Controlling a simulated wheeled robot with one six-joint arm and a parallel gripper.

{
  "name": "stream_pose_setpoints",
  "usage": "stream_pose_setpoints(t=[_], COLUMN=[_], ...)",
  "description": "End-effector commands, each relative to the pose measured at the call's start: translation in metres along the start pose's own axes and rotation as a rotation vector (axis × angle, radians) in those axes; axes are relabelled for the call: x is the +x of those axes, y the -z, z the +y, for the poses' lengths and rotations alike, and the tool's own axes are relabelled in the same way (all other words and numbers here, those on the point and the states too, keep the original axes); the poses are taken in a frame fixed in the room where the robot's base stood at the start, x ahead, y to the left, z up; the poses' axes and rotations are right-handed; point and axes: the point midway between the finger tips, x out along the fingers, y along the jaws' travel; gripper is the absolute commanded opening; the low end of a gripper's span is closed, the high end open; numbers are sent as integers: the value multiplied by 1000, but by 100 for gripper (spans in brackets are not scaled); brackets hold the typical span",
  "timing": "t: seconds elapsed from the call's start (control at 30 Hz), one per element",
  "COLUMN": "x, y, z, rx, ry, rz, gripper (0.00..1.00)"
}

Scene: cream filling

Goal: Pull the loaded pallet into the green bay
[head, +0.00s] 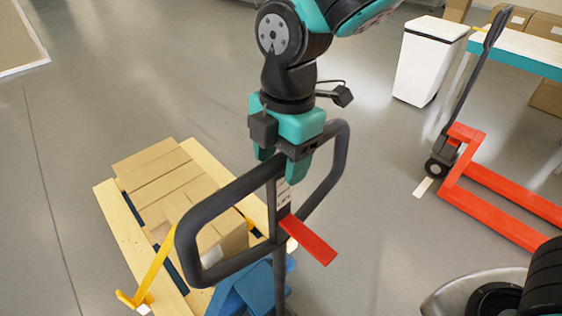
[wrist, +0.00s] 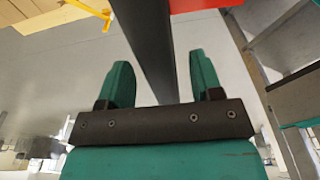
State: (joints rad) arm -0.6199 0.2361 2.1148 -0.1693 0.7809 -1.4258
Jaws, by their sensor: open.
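The wooden pallet (head: 124,232) carries several cardboard boxes (head: 165,180) at the lower left of the head view. A blue pallet jack (head: 245,290) stands at its near end, with a dark loop handle (head: 205,215) on an upright post. My gripper (head: 281,166) is at the top of this handle, its teal fingers apart. In the wrist view my gripper (wrist: 163,75) has the dark post (wrist: 146,40) passing between its open fingers; contact cannot be told. A red lever (head: 310,240) sticks out from the post. No green bay shows.
A red pallet jack (head: 480,190) stands at the right. Behind it are a white bin (head: 428,62), a teal-edged table (head: 525,55) and cardboard boxes (head: 545,27). A yellow strap (head: 152,265) hangs at the pallet's near side. Grey floor is clear at the left and centre back.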

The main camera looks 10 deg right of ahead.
Motion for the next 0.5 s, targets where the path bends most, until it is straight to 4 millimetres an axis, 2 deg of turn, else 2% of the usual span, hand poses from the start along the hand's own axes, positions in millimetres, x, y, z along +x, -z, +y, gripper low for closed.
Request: stream_pose_setpoints(t=[0.2, 0.5], x=[19, 22], y=[0, 0], z=[0, 0], rx=[0, 0], ry=[1, 0], rz=[1, 1], gripper=[59, 59])
